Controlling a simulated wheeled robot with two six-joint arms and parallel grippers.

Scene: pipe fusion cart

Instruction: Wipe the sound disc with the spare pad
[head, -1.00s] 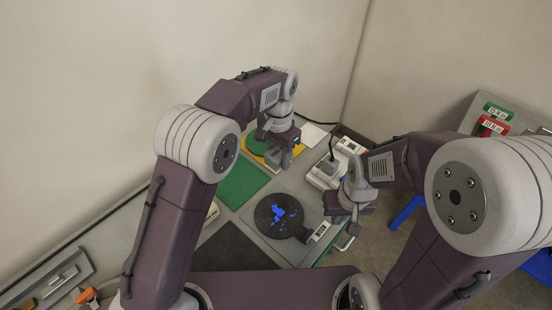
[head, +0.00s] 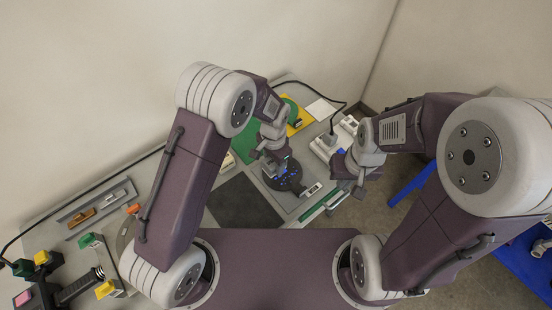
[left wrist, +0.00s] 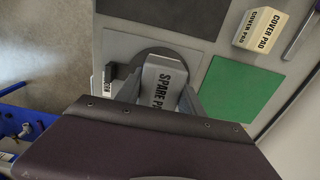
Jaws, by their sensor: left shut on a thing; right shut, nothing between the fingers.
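The sound disc is a dark round plate (head: 294,187) with blue marks on it in the head view. My left gripper (head: 272,160) is over its far left part and hides some of it. In the left wrist view the left gripper is shut on the grey spare pad (left wrist: 163,82), lettered "SPARE P…", with the dark disc (left wrist: 147,53) behind it. I cannot tell whether the pad touches the disc. My right gripper (head: 360,190) is shut and empty, to the right of the disc beyond the bench edge.
A black mat (head: 243,203) lies left of the disc, and a green mat (left wrist: 238,90) lies beside it. A cover pad (left wrist: 262,28) lies near the mats. A white socket block (head: 326,146) stands behind the disc. A yellow plate (head: 302,122) lies further back.

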